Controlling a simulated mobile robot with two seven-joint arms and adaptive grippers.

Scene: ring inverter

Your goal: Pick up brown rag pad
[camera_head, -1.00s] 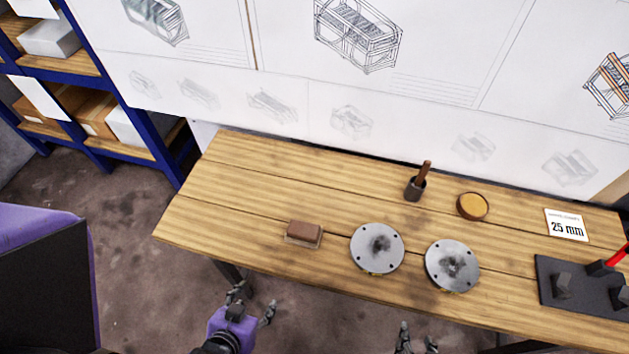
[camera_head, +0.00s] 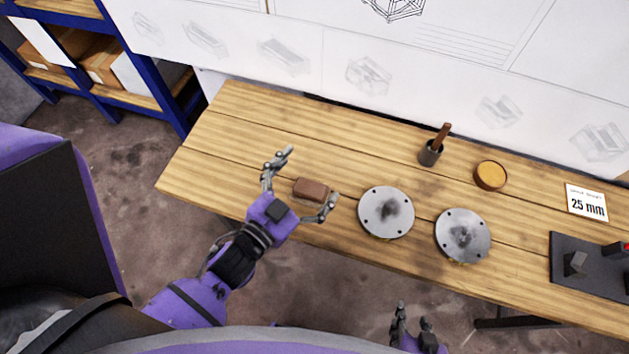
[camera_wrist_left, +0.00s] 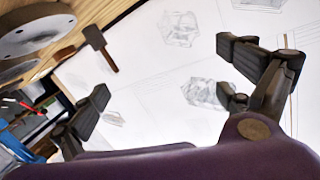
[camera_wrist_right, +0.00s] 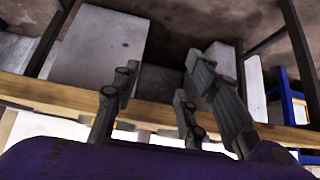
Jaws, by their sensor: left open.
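The brown rag pad (camera_head: 311,188) is a small brown block lying on the wooden table, left of the two grey discs. My left gripper (camera_head: 306,180) is open in the head view, with one finger on the far left side of the pad and the other by its right end. I cannot tell whether the fingers touch it. The pad does not show in the left wrist view, where the open left fingers (camera_wrist_left: 165,80) appear. My right gripper (camera_head: 415,335) is low, in front of the table; its fingers (camera_wrist_right: 165,90) are spread and empty in the right wrist view.
Two grey metal discs (camera_head: 386,212) (camera_head: 462,236) lie right of the pad. The table's left end (camera_head: 215,135) is clear.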

